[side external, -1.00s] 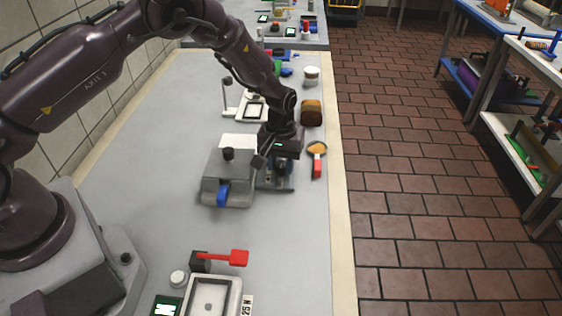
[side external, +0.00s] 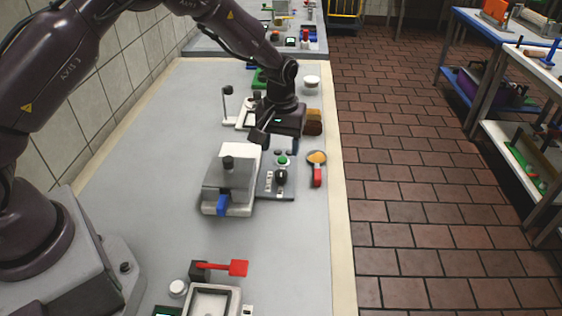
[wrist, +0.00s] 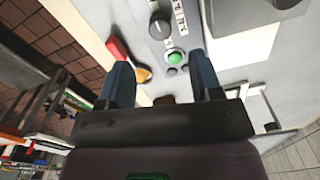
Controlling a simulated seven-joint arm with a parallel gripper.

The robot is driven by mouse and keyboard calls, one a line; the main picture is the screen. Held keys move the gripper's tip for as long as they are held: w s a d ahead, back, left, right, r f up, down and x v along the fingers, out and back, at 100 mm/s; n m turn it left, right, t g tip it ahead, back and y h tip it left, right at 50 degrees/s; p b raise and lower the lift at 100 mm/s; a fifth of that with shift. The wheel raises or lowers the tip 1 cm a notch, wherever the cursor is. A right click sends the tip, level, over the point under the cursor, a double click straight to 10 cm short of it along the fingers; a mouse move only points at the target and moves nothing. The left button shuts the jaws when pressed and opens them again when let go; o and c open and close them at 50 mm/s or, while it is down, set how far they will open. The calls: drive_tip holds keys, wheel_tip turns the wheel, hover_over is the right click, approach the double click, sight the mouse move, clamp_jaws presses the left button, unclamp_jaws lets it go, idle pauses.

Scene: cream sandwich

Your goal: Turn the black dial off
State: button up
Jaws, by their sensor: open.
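The black dial (side external: 281,175) sits on a grey control panel (side external: 264,186), just in front of a green button (side external: 283,160). In the wrist view the dial (wrist: 160,26) is at the top centre, beyond the green button (wrist: 175,56), with marks printed beside it. I cannot read the marks well enough to tell its setting. My gripper (side external: 280,146) is above and behind the dial, apart from it. In the wrist view my gripper's blue fingers (wrist: 161,82) are spread, with nothing between them.
A grey machine (side external: 232,185) with a blue tab adjoins the panel on the left. A red-handled scoop (side external: 317,172) with orange contents lies to the right, near the table edge. Brown blocks (side external: 313,121) stand behind it. The table in front of the panel is clear.

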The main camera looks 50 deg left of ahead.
drive_tip(key=shift+r, duration=2.4)
drive_tip(key=s+r+m+t, duration=0.2)
drive_tip(key=s+r+m, duration=0.1)
drive_tip(key=s+r, duration=0.6)
drive_tip(key=s+a+r+m+t, duration=0.1)
drive_tip(key=s+r+m+t, duration=0.2)
drive_tip(key=s+r, duration=0.7)
drive_tip(key=s+m, duration=0.1)
drive_tip(key=s, duration=0.7)
drive_tip(key=shift+s+a+r+t, duration=0.2)
drive_tip(key=shift+s+r+t, duration=0.05)
drive_tip(key=shift+r+t, duration=0.05)
